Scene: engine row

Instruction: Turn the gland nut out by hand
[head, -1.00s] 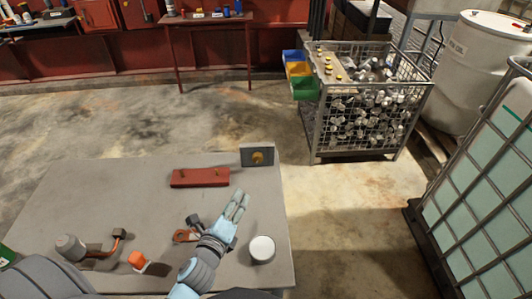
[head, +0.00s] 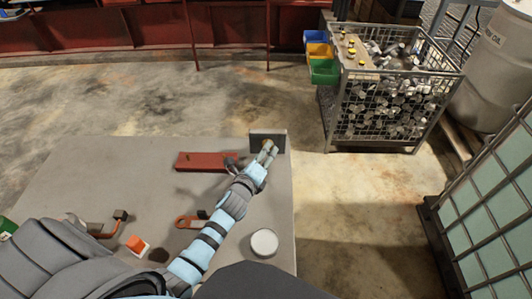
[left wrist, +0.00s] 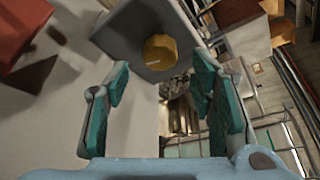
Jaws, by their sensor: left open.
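The brass gland nut (left wrist: 160,52) sits on a grey upright plate (head: 280,137) at the table's back right edge. In the left wrist view the nut is ahead of the open fingers, between their lines and beyond the tips. A short light mark shows on it. My left gripper (left wrist: 158,88) is open with teal finger pads and holds nothing. In the head view it reaches up to the plate and mostly covers the nut. My right gripper is not in view.
On the grey table (head: 110,165) are a red block (head: 198,160) left of the plate, a white round lid (head: 264,242), an orange-handled tool (head: 184,221) and an orange cap (head: 135,243). A wire cage of metal parts (head: 390,105) stands beyond, with floor between.

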